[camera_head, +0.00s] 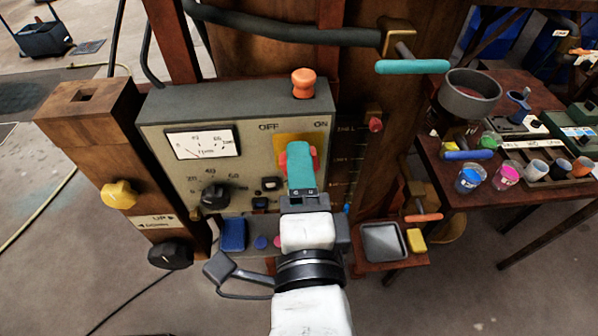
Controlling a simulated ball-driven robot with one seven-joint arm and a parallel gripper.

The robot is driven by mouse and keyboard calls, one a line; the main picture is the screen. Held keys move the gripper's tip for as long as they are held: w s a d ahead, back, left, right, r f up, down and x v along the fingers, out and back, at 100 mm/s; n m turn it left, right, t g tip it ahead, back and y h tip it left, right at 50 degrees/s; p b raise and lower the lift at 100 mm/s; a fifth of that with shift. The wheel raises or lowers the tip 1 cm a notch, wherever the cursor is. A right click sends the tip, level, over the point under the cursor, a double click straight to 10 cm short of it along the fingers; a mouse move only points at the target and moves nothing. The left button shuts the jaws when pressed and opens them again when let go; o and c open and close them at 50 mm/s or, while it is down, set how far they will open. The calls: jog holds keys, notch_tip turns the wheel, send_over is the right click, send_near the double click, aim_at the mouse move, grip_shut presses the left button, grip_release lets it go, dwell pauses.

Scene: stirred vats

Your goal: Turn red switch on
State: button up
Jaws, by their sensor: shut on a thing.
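The red switch (283,161) sits on a yellow plate (316,138) on the right part of the grey control panel (157,146). The panel has the printed words OFF to the left and ON to the right above the plate. My gripper (299,150), with teal fingers, is at the switch and shut on it. Red shows on both sides of the fingers. The fingers hide the switch's middle, so its exact setting cannot be told.
The panel also bears a meter (202,143), a black knob (214,194) and an orange knob (303,83) on top. A wooden post (90,110) with a yellow knob (119,194) stands left. A table (455,180) with cups and a grey bowl (469,93) stands right.

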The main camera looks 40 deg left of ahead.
dwell(0.4)
jog(key=o, duration=1)
jog(key=shift+o, duration=0.2)
jog(key=shift+d, duration=0.1)
jog(key=p+v, duration=0.2)
jog(key=v, duration=0.8)
jog(key=shift+s+d, duration=0.2)
jog(key=shift+s, duration=0.05)
